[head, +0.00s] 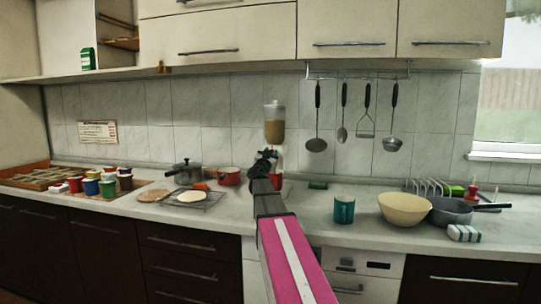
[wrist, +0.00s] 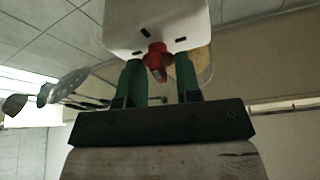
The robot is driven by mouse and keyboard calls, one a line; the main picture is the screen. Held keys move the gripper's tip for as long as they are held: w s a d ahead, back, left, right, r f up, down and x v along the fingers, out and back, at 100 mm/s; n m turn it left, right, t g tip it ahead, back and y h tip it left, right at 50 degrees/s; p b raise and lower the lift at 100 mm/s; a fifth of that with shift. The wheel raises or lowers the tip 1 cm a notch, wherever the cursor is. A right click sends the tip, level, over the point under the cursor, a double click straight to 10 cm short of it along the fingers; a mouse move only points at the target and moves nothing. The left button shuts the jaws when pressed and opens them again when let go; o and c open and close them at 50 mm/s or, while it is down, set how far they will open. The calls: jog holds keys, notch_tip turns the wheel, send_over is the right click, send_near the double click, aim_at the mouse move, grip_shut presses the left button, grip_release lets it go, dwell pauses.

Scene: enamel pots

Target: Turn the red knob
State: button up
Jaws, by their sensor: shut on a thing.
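The wall dispenser (head: 274,125) hangs on the tiles in the middle of the head view, a clear container with tan contents. In the wrist view its white body (wrist: 150,20) fills the top, with the red knob (wrist: 157,52) sticking out below it. My gripper (wrist: 157,68) has its two green fingers on either side of the knob, shut on it. In the head view my gripper (head: 265,158) is just under the dispenser, and my arm hides the knob there.
A red object (head: 277,181) stands on the counter behind my arm. To the right are a teal mug (head: 344,210), a cream bowl (head: 403,208) and a grey pan (head: 451,212). Utensils (head: 317,145) hang right of the dispenser. A red pot (head: 229,176) stands to the left.

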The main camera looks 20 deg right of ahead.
jog(key=shift+m+g+h, duration=0.15)
jog(key=shift+m+g, duration=1.05)
jog(key=shift+m, duration=1.75)
jog(key=shift+m+g+h, duration=0.1)
jog(key=shift+m+g, duration=1.1)
jog(key=shift+m, duration=1.8)
jog(key=shift+m+g+h, duration=0.15)
jog(key=shift+m+g, duration=1.05)
jog(key=shift+m, duration=1.75)
jog(key=shift+f, duration=0.1)
jog(key=o, duration=0.5)
jog(key=shift+o, duration=0.2)
jog(key=shift+s, duration=0.1)
jog(key=v, duration=1)
jog(key=shift+s+a, duration=0.2)
jog(key=shift+a, duration=0.1)
